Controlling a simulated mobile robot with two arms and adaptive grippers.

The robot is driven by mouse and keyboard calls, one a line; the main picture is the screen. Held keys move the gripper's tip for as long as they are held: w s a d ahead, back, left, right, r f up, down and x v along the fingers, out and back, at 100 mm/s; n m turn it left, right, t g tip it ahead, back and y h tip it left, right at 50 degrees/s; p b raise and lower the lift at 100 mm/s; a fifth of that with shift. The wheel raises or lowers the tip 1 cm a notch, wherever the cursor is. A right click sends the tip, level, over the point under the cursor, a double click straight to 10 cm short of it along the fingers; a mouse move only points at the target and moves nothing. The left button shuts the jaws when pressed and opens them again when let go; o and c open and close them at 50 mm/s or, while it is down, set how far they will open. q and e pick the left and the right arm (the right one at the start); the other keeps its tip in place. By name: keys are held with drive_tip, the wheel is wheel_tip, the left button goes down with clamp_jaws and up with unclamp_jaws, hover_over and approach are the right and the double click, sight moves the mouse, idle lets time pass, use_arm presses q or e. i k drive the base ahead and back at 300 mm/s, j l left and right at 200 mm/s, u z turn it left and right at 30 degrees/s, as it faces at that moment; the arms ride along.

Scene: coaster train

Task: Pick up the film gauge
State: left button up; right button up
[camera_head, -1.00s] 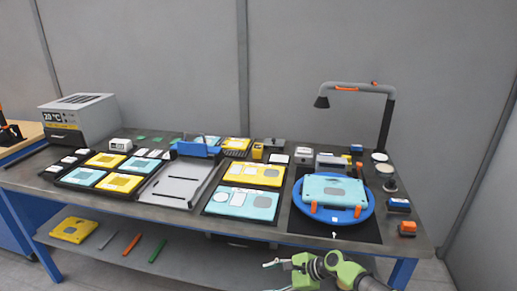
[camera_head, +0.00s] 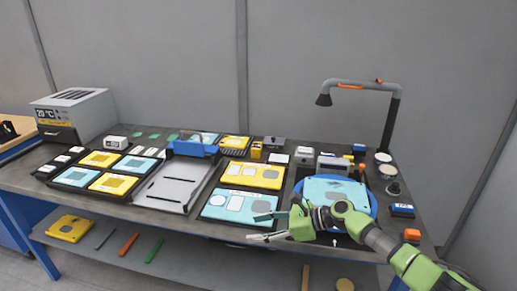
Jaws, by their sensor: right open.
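I cannot tell for sure which object is the film gauge. Candidates are the small white box with a dark display (camera_head: 117,143) at the back left of the bench and the small pale box (camera_head: 304,155) at the back right. My right gripper (camera_head: 260,227) is open, with its fingers pointing left, and looks empty. It is over the front edge of the bench, near the teal plate (camera_head: 238,205), left of the round blue turntable (camera_head: 373,207). My right arm hides part of the turntable and the teal case (camera_head: 335,187) on it. My left gripper is out of view.
A grey slotted tray (camera_head: 178,188) lies mid-bench, with a yellow plate (camera_head: 252,175) to its right. A grey temperature box (camera_head: 77,117) stands at the left, and a lamp arm (camera_head: 390,125) rises at the right. The lower shelf (camera_head: 190,262) holds several loose parts.

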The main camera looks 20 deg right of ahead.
sight(257, 146)
drive_tip(key=i+l, duration=1.25)
drive_tip(key=i, duration=0.3)
drive_tip(key=i+j, duration=0.15)
drive_tip(key=j, duration=0.2)
